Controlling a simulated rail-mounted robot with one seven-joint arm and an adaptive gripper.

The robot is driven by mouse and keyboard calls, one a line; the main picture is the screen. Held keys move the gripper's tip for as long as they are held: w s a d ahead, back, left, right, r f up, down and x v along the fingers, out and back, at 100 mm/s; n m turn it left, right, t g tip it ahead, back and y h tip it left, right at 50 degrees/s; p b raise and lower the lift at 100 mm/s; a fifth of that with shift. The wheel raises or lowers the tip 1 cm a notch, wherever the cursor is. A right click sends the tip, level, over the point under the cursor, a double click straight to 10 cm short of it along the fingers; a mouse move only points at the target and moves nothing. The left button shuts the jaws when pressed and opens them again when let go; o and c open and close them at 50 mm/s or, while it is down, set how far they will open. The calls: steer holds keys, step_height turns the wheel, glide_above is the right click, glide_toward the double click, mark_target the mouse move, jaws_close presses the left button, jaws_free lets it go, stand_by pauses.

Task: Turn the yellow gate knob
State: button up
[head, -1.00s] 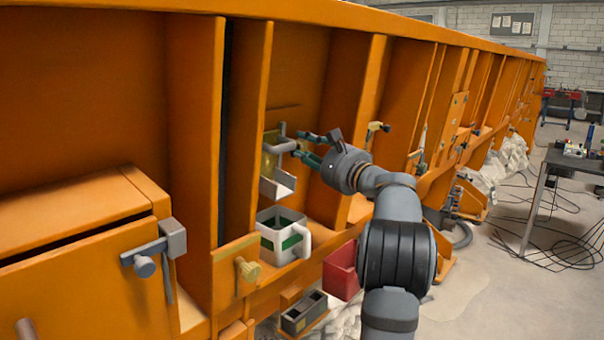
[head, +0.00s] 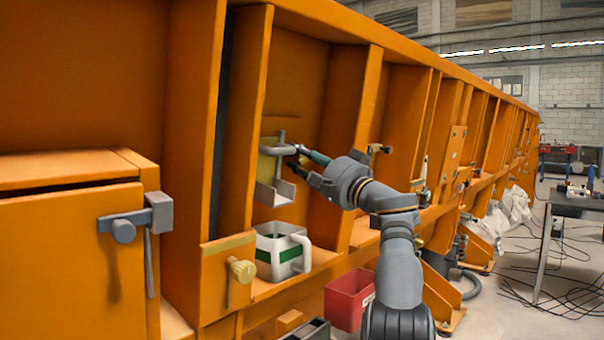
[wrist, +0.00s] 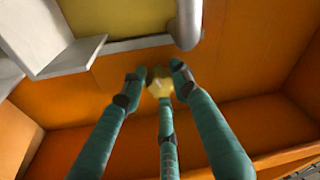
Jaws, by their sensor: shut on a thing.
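A small yellow knob (wrist: 160,87) sits between my fingertips in the wrist view, against the orange panel below the gate. My gripper (wrist: 158,76) is shut on it, with three teal fingers around it. In the head view my gripper (head: 295,162) reaches left to the gate fitting, and its fingers hide the knob there. The gate has a yellow plate (head: 267,166), which also shows in the wrist view (wrist: 98,18). A grey handle (head: 277,150) stands in front of it and a grey chute (head: 275,193) hangs below.
A white jug with a green band (head: 280,250) stands on the ledge below the chute. A red bin (head: 349,298) stands lower down. Orange upright ribs (head: 349,150) flank the bay.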

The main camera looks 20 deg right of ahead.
steer(key=n, duration=0.2)
steer(key=n+y+b, duration=0.1)
steer(key=n, duration=0.2)
steer(key=shift+a+f+y, duration=0.15)
steer(key=shift+f+y, duration=0.05)
steer(key=shift+y, duration=0.1)
steer(key=shift+w+n+y, duration=0.1)
steer(key=shift+n+y, duration=0.3)
steer(key=shift+n, duration=2.1)
steer(key=o, duration=1.1)
steer(key=shift+o, duration=0.2)
steer(key=shift+r, duration=0.1)
steer(key=shift+s+d, duration=0.2)
steer(key=shift+s+f, duration=0.25)
steer(key=shift+s, duration=0.1)
steer(key=s+d, duration=0.4)
steer(key=s, duration=0.7)
steer(key=shift+d, duration=0.3)
